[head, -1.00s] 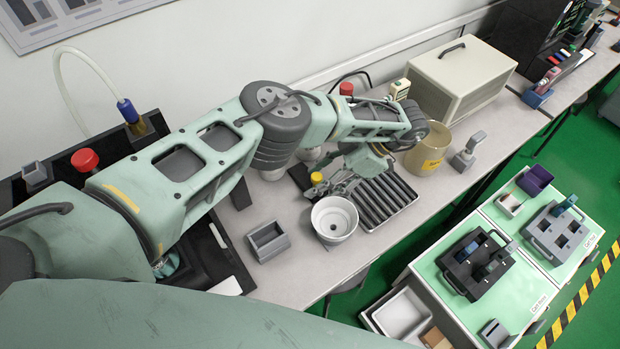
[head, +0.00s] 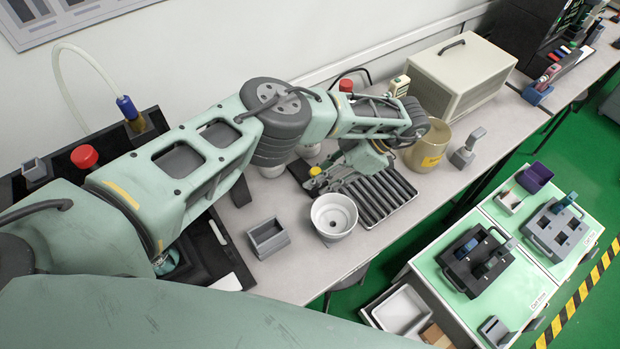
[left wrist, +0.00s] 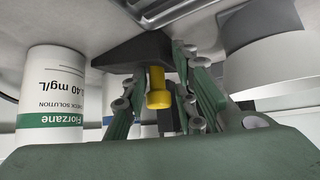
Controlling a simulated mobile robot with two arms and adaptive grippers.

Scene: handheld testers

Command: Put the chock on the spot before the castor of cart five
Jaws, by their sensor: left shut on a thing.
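My left gripper (head: 324,180) is over the bench, beside a white round pot. In the left wrist view the left gripper (left wrist: 157,72) is shut on a dark wedge-shaped piece, which looks like the chock (left wrist: 130,54), with a yellow knob (left wrist: 158,84) between the fingers. In the head view only the yellow knob (head: 315,171) shows clearly. Two carts with green tops stand on the floor at right, the near cart (head: 440,278) and the far cart (head: 590,222). Their labels are too small to read surely. No castor or spot is clearly visible. My right gripper is out of view.
The white pot (head: 333,216), a ribbed black tray (head: 408,193), a grey open box (head: 268,237) and a tan canister (head: 428,150) crowd the bench. A labelled bottle (left wrist: 55,95) stands near the gripper. Black-yellow tape (head: 570,310) marks the green floor.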

